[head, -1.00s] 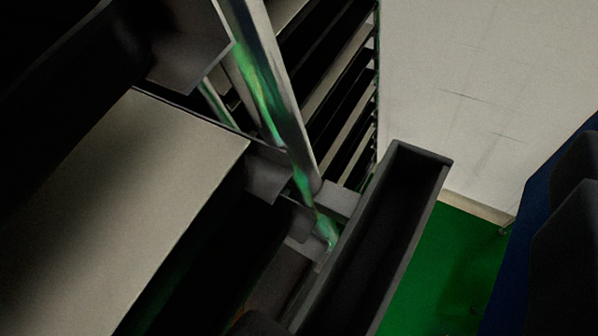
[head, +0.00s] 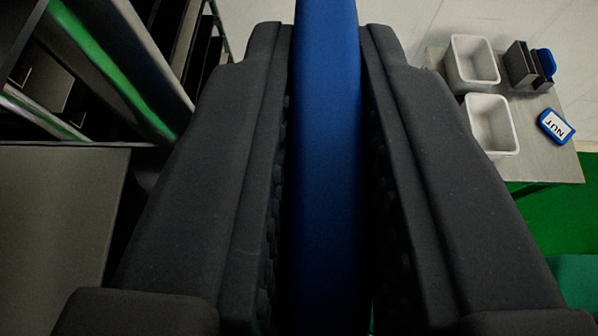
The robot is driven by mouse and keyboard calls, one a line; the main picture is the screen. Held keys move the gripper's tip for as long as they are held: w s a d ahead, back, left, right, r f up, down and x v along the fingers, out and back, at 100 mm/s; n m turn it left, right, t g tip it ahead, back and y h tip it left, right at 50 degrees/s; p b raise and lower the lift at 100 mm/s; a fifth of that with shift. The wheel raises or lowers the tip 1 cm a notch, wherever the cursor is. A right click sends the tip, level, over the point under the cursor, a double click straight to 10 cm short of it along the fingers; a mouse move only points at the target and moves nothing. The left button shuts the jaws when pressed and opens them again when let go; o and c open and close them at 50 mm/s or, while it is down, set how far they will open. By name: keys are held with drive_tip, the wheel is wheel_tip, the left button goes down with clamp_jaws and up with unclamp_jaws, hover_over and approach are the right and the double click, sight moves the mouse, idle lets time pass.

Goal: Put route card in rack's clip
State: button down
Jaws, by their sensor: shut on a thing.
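My gripper (head: 326,45) fills the middle of the head view, its two dark padded fingers pointing up the picture. It is shut on a flat blue thing, seen nearly edge-on, which I take for the route card (head: 326,150). The card runs out past the fingertips and off the top of the picture; no writing on it shows. The rack (head: 150,70) is at upper left, with metal posts, green reflections and dark slots. I cannot make out its clip now. The card is apart from the visible rack posts.
A pale flat panel or tray (head: 55,215) lies at lower left, close to the left finger.

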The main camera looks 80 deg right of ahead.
drive_tip(key=shift+f+p, duration=0.65)
drive_tip(key=shift+f, duration=2.3)
drive_tip(key=shift+f, duration=0.1)
drive_tip(key=c, duration=1.5)
unclamp_jaws()
drive_tip(key=shift+o, duration=0.2)
drive_tip(key=b+v, duration=0.2)
drive_tip(key=v, duration=1)
drive_tip(key=shift+r, duration=0.2)
